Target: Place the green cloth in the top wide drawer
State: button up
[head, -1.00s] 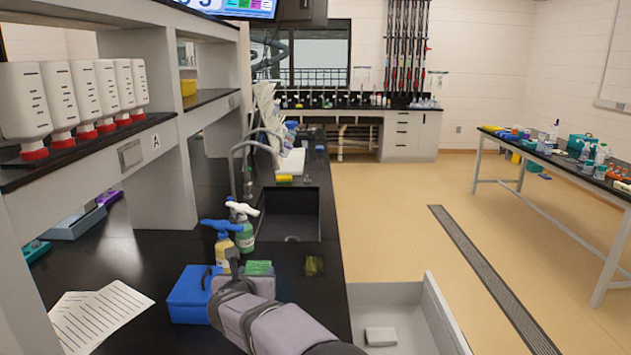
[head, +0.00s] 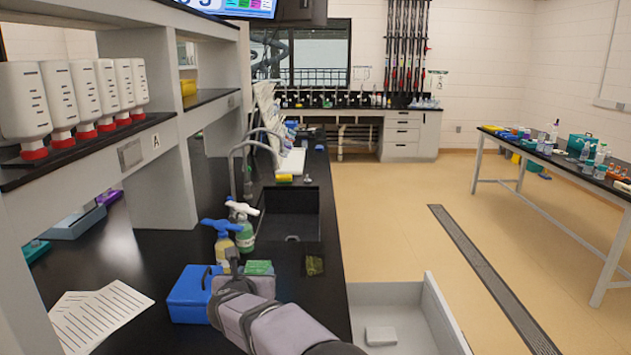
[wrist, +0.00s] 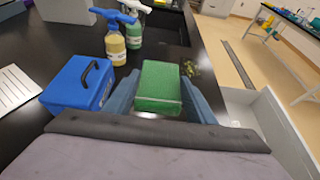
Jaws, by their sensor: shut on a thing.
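The green cloth, a thick folded block (wrist: 158,88), sits between the two blue fingers of my gripper (wrist: 160,105) in the wrist view. My gripper is shut on it, over the black bench top. In the head view, the cloth's top (head: 260,267) shows just past my gripper (head: 240,278), which hides the rest. I cannot tell whether the cloth touches the bench. The wide drawer (head: 436,312) stands open to the right, below the bench edge. A pale block (head: 380,336) lies in it.
A blue box (head: 190,295) with a handle stands close left of my gripper. Two spray bottles, yellow (head: 222,245) and green (head: 243,230), stand behind. A dark green patterned patch (head: 314,265) lies right of the cloth, near the bench edge. A sink (head: 290,215) is beyond.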

jog(key=shift+f, duration=0.1)
jog(key=shift+f+b, duration=2.95)
jog(key=shift+f, duration=5.1)
jog(key=shift+f, duration=0.15)
jog(key=o, duration=1)
jog(key=b+v, duration=0.2)
jog(key=v, duration=0.9)
jog(key=shift+s+r+b, duration=0.2)
jog(key=shift+r+b, duration=0.05)
jog(key=shift+b, duration=0.15)
jog(key=shift+o, duration=0.6)
jog(key=shift+s+r, duration=0.15)
jog(key=shift+s, duration=0.15)
